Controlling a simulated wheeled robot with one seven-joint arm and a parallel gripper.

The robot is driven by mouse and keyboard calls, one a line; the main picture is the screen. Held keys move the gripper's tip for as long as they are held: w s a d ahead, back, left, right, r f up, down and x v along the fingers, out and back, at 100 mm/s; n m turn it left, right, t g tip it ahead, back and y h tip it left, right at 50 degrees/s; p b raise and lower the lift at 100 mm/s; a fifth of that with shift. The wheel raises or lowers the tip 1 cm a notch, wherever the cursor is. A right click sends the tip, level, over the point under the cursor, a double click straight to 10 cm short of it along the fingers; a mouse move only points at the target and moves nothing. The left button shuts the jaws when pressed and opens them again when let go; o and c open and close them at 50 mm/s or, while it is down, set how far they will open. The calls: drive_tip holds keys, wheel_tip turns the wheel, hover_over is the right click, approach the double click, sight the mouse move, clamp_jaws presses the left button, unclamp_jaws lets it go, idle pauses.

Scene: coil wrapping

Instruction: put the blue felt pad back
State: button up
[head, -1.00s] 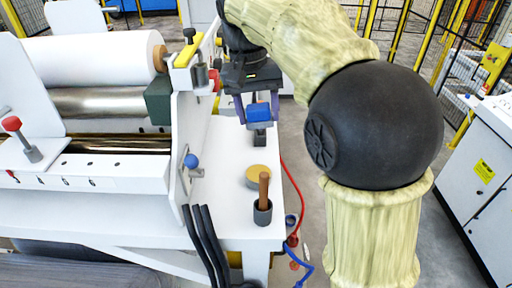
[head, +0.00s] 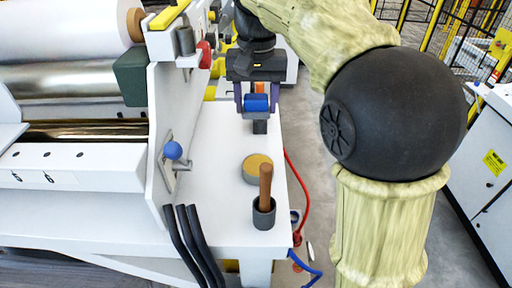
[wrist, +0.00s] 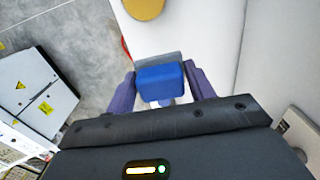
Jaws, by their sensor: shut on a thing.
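The blue felt pad (head: 257,103) is a small blue block between the two purple fingers of my gripper (head: 257,102), over the far part of the white bench top (head: 218,150). My gripper is shut on it. In the wrist view the pad (wrist: 162,82) sits between the fingertips, with a grey edge showing behind it. A small dark grey block (head: 260,127) shows directly below the pad in the head view. I cannot tell whether it is joined to the pad or stands on the bench.
A tan round disc (head: 257,168) and a dark cup (head: 264,214) holding a brown wooden handle (head: 265,182) stand nearer on the bench. The machine's white side plate (head: 170,120) with a blue knob (head: 172,150) borders the left. Red and blue hoses hang off the right edge.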

hover_over(256, 149)
drive_tip(key=shift+w+f+p, duration=0.1)
drive_tip(key=shift+f+p, duration=0.35)
drive_tip(key=shift+f, duration=2.55)
drive_tip(key=shift+f, duration=0.1)
drive_tip(key=shift+f+p, duration=0.55)
drive_tip(key=shift+f, duration=1.4)
drive_tip(key=o, duration=0.9)
drive_tip(key=shift+r, duration=0.1)
wheel_tip(256, 149, up, 12)
drive_tip(key=shift+f+b, duration=0.1)
drive_tip(key=shift+b, duration=0.65)
